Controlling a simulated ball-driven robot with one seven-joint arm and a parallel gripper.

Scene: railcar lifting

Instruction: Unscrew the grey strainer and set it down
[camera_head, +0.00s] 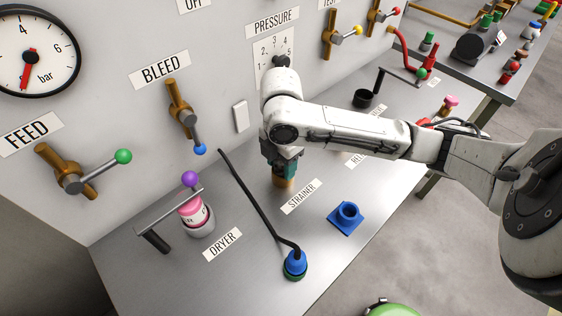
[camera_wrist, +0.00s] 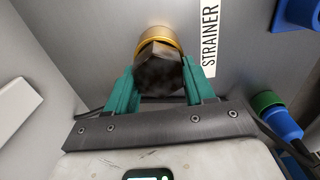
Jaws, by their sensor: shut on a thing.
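The strainer (camera_wrist: 158,72) shows in the wrist view as a dark grey, hex-sided piece on a round brass-coloured fitting (camera_wrist: 157,35). My gripper (camera_wrist: 162,78) has teal fingers on either side of it, shut on it. In the head view my gripper (camera_head: 281,166) points down at the brass fitting (camera_head: 284,183), beside the STRAINER label (camera_head: 301,197). The grey piece is hidden behind the fingers and arm there. Whether its threads are still engaged cannot be seen.
A blue square-based socket (camera_head: 346,217) stands right of the label. A black hose (camera_head: 258,200) runs to a blue plug (camera_head: 295,262) near the front edge. The DRYER unit (camera_head: 196,214) with its crank is at left. Bare bench (camera_head: 250,270) lies in front.

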